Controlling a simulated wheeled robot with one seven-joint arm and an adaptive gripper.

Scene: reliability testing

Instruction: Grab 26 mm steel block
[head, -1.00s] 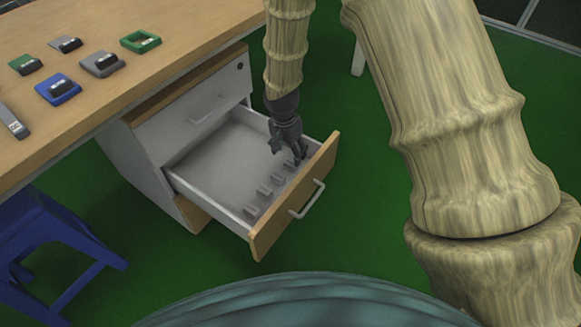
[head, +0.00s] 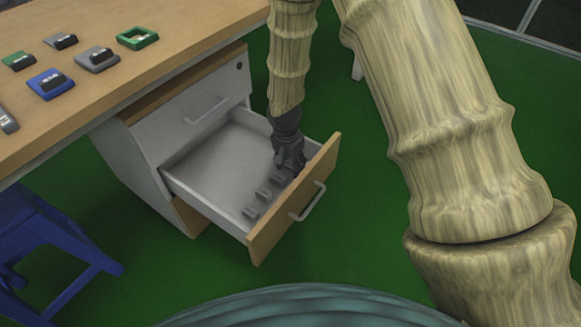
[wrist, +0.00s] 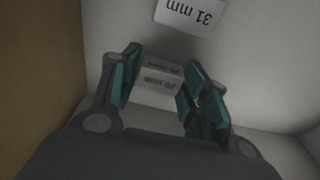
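A small grey block (wrist: 160,80) stands in the drawer between the fingers of my gripper (wrist: 161,60) in the wrist view. Its printed marking is too blurred to read, so I cannot tell its size. The gripper is open, with one teal-padded finger on each side and a gap visible at the left. In the head view my gripper (head: 290,166) reaches down inside the open drawer (head: 235,155), near its front panel. It hides the block below it.
The drawer front (head: 305,190) is close beside my gripper. The desk (head: 140,85) holds a blue holder (head: 52,88), a green frame (head: 137,38) and other parts. A blue stool (head: 45,240) stands at left.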

